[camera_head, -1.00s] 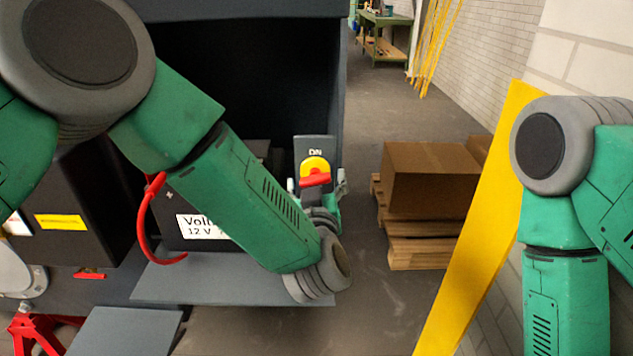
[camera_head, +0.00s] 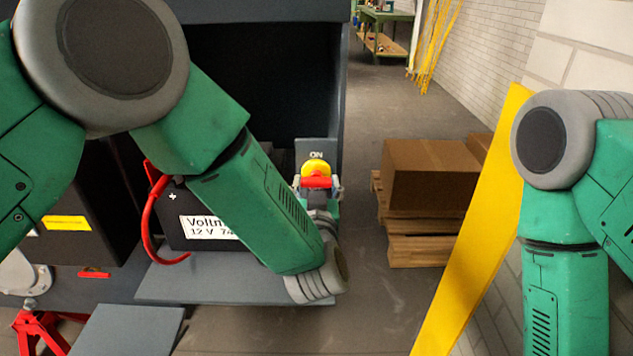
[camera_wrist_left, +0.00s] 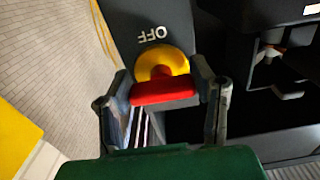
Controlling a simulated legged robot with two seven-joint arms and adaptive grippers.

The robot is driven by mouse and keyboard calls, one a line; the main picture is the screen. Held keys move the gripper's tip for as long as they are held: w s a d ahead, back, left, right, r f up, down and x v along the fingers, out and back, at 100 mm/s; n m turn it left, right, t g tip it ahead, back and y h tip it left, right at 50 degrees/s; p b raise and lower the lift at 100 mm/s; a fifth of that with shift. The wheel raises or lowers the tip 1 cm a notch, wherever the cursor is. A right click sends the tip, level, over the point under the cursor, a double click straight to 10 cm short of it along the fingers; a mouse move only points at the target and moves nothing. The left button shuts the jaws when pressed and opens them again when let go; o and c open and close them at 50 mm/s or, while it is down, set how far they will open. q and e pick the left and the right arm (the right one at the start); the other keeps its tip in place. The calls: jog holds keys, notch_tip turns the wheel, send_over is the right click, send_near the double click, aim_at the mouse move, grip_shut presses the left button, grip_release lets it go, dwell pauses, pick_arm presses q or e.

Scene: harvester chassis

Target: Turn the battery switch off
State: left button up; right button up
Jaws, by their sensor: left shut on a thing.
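The battery switch is a yellow disc (camera_head: 316,169) with a red handle (camera_head: 316,182) on a grey panel (camera_head: 308,149), which reads "ON" above it in the head view. The red handle (camera_wrist_left: 163,92) lies about level across the picture in both views. The wrist view shows upside-down "OFF" lettering on the panel (camera_wrist_left: 152,14) above the yellow disc (camera_wrist_left: 162,62). My left gripper (camera_head: 318,186) is shut on the red handle, with one finger at each end; it fills the lower wrist view (camera_wrist_left: 164,95). My right arm shows at the right, its gripper out of frame.
A black battery (camera_head: 180,232) with a "12 V" label and a red cable (camera_head: 147,222) sits left of the switch on a grey shelf (camera_head: 235,285). A cardboard box on a pallet (camera_head: 420,252) and a leaning yellow beam (camera_head: 470,250) stand at the right.

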pick_arm(q)
jog(key=o, duration=1.2)
jog(key=shift+d, duration=0.1)
jog(key=shift+c, duration=0.2)
jog(key=shift+s, duration=0.1)
jog(key=shift+s, duration=0.4)
jog(key=s, duration=0.6)
jog(key=shift+s, duration=0.2)
jog(key=shift+f, duration=0.1)
